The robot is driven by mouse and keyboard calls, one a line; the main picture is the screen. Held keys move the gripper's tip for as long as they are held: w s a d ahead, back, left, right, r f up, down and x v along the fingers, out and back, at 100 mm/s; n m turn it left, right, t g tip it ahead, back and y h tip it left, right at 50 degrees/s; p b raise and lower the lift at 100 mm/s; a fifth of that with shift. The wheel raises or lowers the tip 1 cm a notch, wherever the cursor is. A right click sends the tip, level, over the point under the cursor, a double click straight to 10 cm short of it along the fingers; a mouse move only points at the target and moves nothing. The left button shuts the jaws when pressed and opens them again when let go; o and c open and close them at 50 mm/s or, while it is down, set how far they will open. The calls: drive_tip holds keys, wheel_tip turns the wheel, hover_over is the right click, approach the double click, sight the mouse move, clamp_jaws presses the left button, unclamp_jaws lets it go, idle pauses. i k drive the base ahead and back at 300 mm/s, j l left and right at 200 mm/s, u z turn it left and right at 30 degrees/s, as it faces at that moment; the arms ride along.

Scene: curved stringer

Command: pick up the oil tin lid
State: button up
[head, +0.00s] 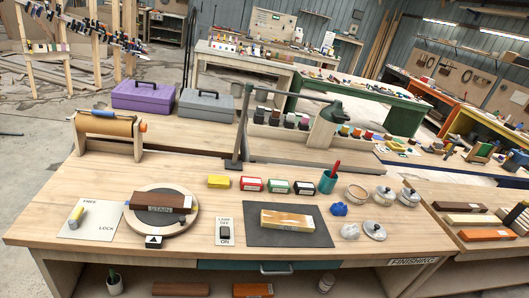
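A small round silver-grey lid with a knob (375,230) lies on the wooden workbench (120,190), near its right front; I take it to be the oil tin lid. Behind it stand a round open tin (357,193) and two similar grey tins, a middle one (383,195) and a right one (408,197), which appear to have lids on. They are too small to tell which holds oil. My gripper is not in view.
Beside the lid lie a pale crumpled wad (350,231) and a blue lump (339,209). A dark mat with a block (287,218), a teal cup (328,181) and a turntable (163,225) stand further left. A lamp (330,112) arches over the back.

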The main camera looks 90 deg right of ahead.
sight(374, 229)
drive_tip(key=z, duration=3.2)
